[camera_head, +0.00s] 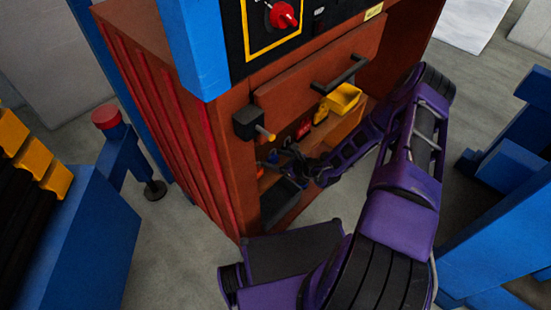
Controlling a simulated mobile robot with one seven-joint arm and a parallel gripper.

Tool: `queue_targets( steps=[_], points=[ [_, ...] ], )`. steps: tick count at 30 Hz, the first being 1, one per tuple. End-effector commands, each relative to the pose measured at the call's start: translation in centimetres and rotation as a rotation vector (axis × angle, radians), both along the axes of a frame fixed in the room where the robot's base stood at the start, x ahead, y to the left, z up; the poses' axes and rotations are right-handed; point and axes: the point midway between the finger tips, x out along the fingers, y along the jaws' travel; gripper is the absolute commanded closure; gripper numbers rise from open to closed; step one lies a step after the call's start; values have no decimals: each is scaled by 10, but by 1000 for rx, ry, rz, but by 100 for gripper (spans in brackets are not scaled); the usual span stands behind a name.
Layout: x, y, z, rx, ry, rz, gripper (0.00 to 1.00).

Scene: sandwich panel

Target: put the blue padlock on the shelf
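The brown cabinet (228,135) has an open compartment below its drawer, and its shelf (346,124) holds several small items. My purple arm reaches into this compartment from the right. My gripper (284,160) is dark and small at the compartment's left side. A small blue item (272,157), perhaps the blue padlock, shows right at the gripper's tip. I cannot tell whether it is held or only behind the fingers. The fingers are too small and dark to show whether they are open or shut.
A yellow bin (344,97), a yellow item (321,115) and a red item (303,128) sit on the shelf. A drawer handle (340,72) and a black box with an orange knob (250,124) stick out nearby. Blue machinery stands left and right.

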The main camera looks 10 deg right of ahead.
Motion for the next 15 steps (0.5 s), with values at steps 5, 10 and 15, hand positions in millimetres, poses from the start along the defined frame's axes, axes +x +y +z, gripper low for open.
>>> queue_targets(
  steps=[5,10,15],
  points=[
    [0,0,0,0,0,0,18],
    [0,0,5,1,0,0,18],
    [-17,-12,16,-2,1,-1,18]
  ],
)
